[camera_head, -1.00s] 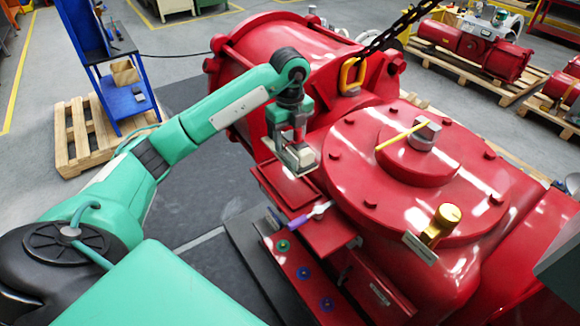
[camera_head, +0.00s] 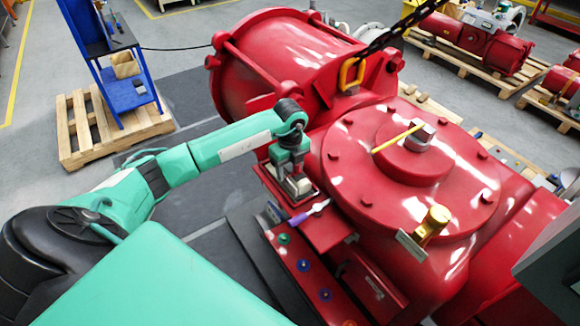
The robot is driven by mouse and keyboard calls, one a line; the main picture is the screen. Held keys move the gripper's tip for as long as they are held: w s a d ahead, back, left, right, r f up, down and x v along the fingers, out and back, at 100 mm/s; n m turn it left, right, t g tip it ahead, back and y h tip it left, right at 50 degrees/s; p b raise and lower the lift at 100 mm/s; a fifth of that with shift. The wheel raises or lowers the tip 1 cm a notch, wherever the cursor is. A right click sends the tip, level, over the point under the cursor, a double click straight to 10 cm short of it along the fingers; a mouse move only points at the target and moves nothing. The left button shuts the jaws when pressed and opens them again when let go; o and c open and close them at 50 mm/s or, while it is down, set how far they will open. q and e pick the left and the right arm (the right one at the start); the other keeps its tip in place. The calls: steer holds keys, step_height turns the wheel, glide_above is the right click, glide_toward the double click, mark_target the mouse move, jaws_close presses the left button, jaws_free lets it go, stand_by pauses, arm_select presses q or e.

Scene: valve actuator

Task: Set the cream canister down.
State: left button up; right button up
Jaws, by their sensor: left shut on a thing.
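My left gripper (camera_head: 297,188) points down over a small red ledge (camera_head: 268,178) on the side of the big red valve actuator (camera_head: 385,190). It is shut on a small pale thing, which looks like the cream canister. The fingers and my wrist hide most of it, so its outline is unclear. It is very low over the ledge; I cannot tell whether it touches. My right gripper is not in view.
A purple-handled tool (camera_head: 310,212) lies on the red ledge just in front of the gripper. A yellow-handled tool (camera_head: 398,138) and a gold cylinder (camera_head: 433,224) are on the actuator's round cover. A blue stand (camera_head: 122,88) is at the back left.

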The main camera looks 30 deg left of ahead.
mark_target(290, 168)
arm_select(q)
steer(key=o, duration=1.3)
steer(key=shift+f, duration=0.1)
steer(key=shift+o, duration=0.2)
steer(key=shift+r, duration=0.25)
step_height(290, 168, up, 12)
steer(key=b, duration=0.6)
steer(key=shift+f, duration=0.15)
